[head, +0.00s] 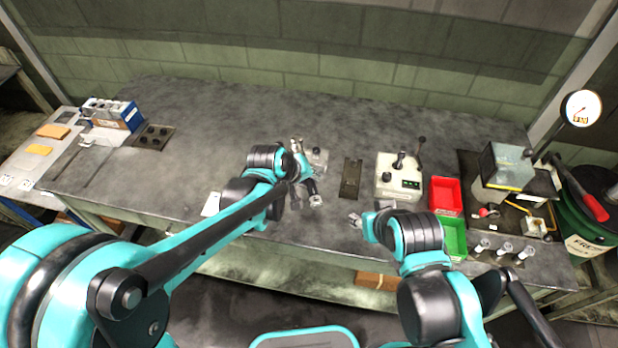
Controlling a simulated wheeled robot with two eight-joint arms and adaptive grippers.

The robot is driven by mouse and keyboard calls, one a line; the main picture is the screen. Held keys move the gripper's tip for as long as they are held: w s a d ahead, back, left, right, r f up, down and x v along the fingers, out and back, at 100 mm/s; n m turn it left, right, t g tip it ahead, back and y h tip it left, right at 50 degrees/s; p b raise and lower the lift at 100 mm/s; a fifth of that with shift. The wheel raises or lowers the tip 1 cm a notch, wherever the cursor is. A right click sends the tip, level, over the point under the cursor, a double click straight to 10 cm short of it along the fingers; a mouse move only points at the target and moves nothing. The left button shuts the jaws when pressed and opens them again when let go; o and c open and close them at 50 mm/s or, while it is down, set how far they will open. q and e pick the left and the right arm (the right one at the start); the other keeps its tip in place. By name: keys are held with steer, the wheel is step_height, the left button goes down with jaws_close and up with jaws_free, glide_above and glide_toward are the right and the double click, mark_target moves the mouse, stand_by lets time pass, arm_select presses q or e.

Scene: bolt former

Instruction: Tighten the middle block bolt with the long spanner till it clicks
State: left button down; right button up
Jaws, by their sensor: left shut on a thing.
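My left gripper (303,174) is over the middle of the bench, shut on what looks like the long spanner. One silver end of the spanner (316,200) shows in front of the gripper, and another silver piece shows behind it. A pale grey metal block (319,157) sits just right of the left gripper and is partly covered by it. I cannot make out the middle bolt or whether the spanner touches it. My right gripper (356,219) is near the bench's front edge, apart from the block. Its jaw opening is too small to judge.
Right of the block are a dark narrow tray (351,178), a pale control box (389,180) with levers, a red bin (446,194) and a green bin (454,238). Boxes (112,115) stand at the far left. The back of the bench (230,105) is clear.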

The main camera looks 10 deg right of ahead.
arm_select(q)
steer(key=shift+f+b, duration=0.45)
steer(key=shift+f, duration=0.2)
steer(key=shift+a+m, duration=0.4)
steer(key=shift+a, duration=0.2)
steer(key=shift+a, duration=0.2)
stand_by(0.5)
steer(key=shift+a+m+g+h, duration=0.3)
steer(key=shift+a+m+g, duration=0.1)
steer(key=shift+a+m, duration=0.1)
steer(key=shift+a+m, duration=0.3)
steer(key=shift+d, duration=0.1)
steer(key=shift+d+n, duration=0.7)
stand_by(0.4)
